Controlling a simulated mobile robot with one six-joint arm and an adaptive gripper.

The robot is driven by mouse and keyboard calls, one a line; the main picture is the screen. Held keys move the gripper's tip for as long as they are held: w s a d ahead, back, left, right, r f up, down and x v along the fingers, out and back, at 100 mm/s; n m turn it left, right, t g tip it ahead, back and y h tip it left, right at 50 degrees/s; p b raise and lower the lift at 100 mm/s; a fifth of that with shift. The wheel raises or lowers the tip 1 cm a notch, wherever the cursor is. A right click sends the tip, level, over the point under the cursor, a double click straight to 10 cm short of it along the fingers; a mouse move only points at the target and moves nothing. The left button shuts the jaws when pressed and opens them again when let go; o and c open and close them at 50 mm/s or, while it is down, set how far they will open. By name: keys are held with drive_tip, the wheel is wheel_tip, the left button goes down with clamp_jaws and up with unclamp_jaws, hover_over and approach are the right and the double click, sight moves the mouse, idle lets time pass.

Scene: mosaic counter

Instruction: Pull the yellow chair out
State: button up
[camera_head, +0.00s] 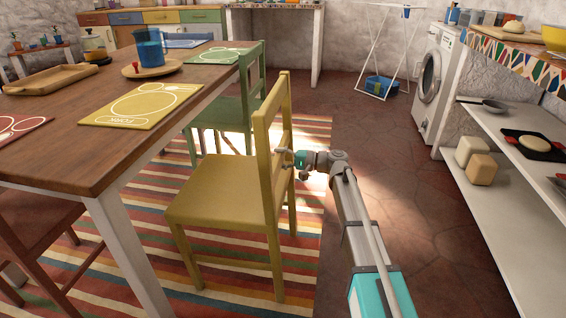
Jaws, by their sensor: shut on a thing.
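The yellow chair (226,188) stands upright on the striped rug at the right side of the wooden table (92,156). Its seat faces the table, and its backrest is on the side toward my arm. A gap shows between the seat and the table edge. My gripper (287,159) is at the backrest, at about mid height, and is shut on it. The fingertips are partly hidden by the backrest, so their exact hold is not clear.
A green chair (229,110) stands just behind the yellow one. A reddish chair (38,232) is at lower left. The striped rug (218,270) lies under them. Open tile floor (385,150) lies to the right, bounded by white shelves (500,196) and a washing machine (437,84).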

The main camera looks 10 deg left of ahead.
drive_tip(key=shift+b, duration=0.35)
idle(0.6)
drive_tip(key=shift+f+b, duration=0.8)
drive_tip(key=shift+f, duration=0.15)
drive_tip(key=o, duration=1.2)
drive_tip(key=shift+o, duration=0.2)
drive_tip(key=shift+d, duration=0.15)
drive_tip(key=d, duration=1.1)
drive_tip(key=shift+s+d, duration=0.2)
drive_tip(key=shift+d, duration=0.2)
